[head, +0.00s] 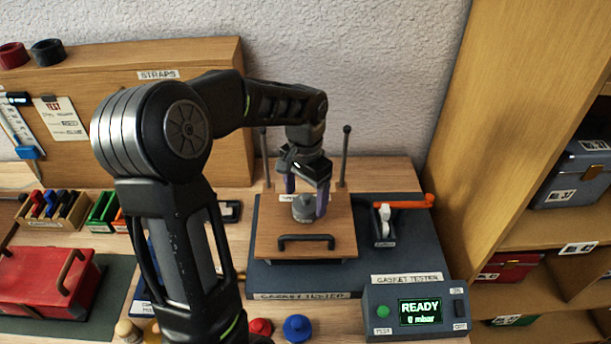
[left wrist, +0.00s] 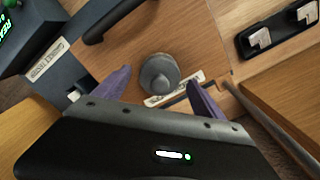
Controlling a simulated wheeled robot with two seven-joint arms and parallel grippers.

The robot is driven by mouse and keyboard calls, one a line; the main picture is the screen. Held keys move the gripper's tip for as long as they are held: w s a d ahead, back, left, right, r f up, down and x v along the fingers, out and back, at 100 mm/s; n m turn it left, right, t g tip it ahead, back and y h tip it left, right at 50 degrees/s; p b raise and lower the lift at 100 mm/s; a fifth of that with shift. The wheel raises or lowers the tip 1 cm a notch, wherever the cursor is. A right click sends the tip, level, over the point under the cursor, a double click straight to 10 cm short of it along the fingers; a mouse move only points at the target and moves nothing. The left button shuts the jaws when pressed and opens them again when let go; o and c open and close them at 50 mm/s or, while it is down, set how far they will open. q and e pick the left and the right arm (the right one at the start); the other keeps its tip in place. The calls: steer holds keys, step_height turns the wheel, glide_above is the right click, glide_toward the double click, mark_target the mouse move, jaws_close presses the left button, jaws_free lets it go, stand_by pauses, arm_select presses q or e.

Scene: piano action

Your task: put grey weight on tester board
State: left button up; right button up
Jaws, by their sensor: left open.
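The grey weight (head: 304,208) is a round knobbed piece standing upright on the wooden tester board (head: 270,236). The board has a black handle at its front and sits on the dark gasket tester base (head: 400,259). My left gripper (head: 306,200) is open over the weight, with a purple finger to each side. In the left wrist view the weight (left wrist: 159,74) stands on the board (left wrist: 190,30), just beyond the open fingertips (left wrist: 158,84), with nothing held between them. My right gripper is not in view.
Two upright rods (head: 345,155) flank the board's back. An orange-handled clamp (head: 404,203) stands right of it. The control box (head: 418,309) reads READY, 0 mbar. A red case (head: 45,284) lies at left. Several knobs, including a blue one (head: 297,328), stand at the front. Shelves are at right.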

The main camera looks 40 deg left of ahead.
mark_target(306, 195)
arm_select(q)
step_height(306, 195, up, 12)
steer(key=b, duration=0.1)
steer(key=shift+f, duration=0.25)
steer(key=shift+f, duration=0.1)
stand_by(0.4)
